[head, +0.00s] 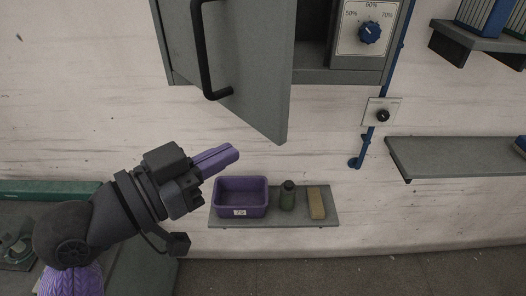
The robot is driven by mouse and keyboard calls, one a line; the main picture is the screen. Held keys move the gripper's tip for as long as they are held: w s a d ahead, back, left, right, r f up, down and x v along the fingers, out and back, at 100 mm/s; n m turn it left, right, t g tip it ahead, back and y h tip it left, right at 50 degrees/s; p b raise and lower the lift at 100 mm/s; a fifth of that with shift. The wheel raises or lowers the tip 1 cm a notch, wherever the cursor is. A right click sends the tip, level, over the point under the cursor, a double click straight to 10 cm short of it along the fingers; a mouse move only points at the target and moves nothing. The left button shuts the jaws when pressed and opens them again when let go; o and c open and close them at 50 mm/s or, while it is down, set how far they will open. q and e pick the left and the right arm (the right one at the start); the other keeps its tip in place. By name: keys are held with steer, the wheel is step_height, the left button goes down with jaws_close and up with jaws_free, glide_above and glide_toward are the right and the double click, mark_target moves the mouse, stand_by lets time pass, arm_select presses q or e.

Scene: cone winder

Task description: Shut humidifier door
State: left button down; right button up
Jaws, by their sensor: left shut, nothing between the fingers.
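The grey humidifier cabinet (312,75) hangs on the wall at the top of the head view. Its grey door (255,75) stands open, swung out toward me, with a black bar handle (203,50) on its face. My right gripper is not in view.
A small wall shelf (270,219) below holds a purple bin (240,198), a dark green bottle (287,195) and a tan block (316,202). A blue pipe (372,130) with a valve plate (382,113) runs down the wall. Grey shelves (455,152) stick out at right.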

mark_target(277, 127)
arm_select(q)
steer(key=b+x, duration=0.1)
steer(key=x, duration=0.5)
steer(key=shift+d+r, duration=0.1)
steer(key=shift+r, duration=0.1)
steer(key=shift+w+d+f, duration=0.1)
steer(key=shift+w+d, duration=0.05)
steer(key=shift+d, duration=0.15)
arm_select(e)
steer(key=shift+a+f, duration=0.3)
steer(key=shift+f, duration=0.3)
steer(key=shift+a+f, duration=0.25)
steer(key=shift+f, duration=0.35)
arm_select(q)
steer(key=shift+w, duration=0.15)
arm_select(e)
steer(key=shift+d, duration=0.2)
